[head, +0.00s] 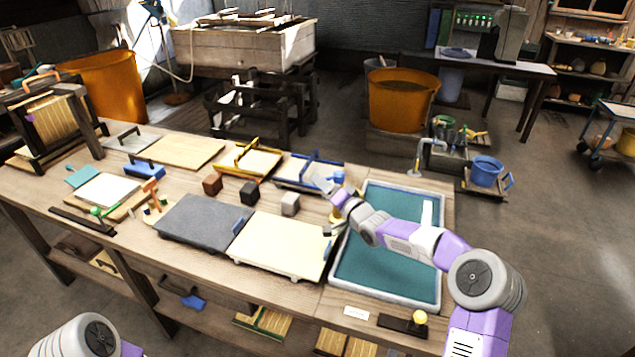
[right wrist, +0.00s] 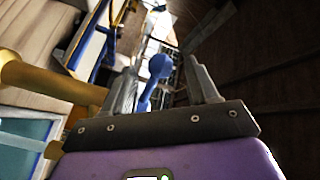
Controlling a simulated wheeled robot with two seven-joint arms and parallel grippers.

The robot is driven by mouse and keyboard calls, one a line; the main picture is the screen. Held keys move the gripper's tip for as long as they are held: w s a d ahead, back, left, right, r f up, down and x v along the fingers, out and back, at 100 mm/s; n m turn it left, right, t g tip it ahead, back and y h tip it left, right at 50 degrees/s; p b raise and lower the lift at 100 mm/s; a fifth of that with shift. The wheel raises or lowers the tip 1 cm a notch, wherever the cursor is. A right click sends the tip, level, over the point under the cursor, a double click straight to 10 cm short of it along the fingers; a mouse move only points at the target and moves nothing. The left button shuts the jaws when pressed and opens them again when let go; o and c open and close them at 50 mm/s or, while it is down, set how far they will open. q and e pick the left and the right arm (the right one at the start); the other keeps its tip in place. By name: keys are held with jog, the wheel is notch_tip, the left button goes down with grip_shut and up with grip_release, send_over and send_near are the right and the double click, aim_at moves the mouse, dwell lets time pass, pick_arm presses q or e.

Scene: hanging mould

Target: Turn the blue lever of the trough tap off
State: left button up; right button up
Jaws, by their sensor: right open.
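The trough tap (head: 338,213) is a yellow, brass-like fitting at the left rim of the teal-lined trough (head: 385,265). Its blue lever (head: 338,176) shows just beside my right gripper (head: 323,180). In the right wrist view the lever (right wrist: 160,66) has a round knob on a thin stem and appears between the two open fingers of my right gripper (right wrist: 165,85). I cannot tell whether a finger touches it. A thick yellow pipe (right wrist: 50,82) lies left of the fingers. My arm hides part of the trough. My left gripper is outside the view.
Left of the trough are a cream slab (head: 280,245), a grey slab (head: 197,222) and several small blocks. Blue-handled (head: 310,170) and yellow-handled (head: 250,160) frames stand behind them.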

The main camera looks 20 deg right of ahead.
jog(key=shift+x, duration=1.65)
jog(key=shift+c, duration=0.2)
grip_shut()
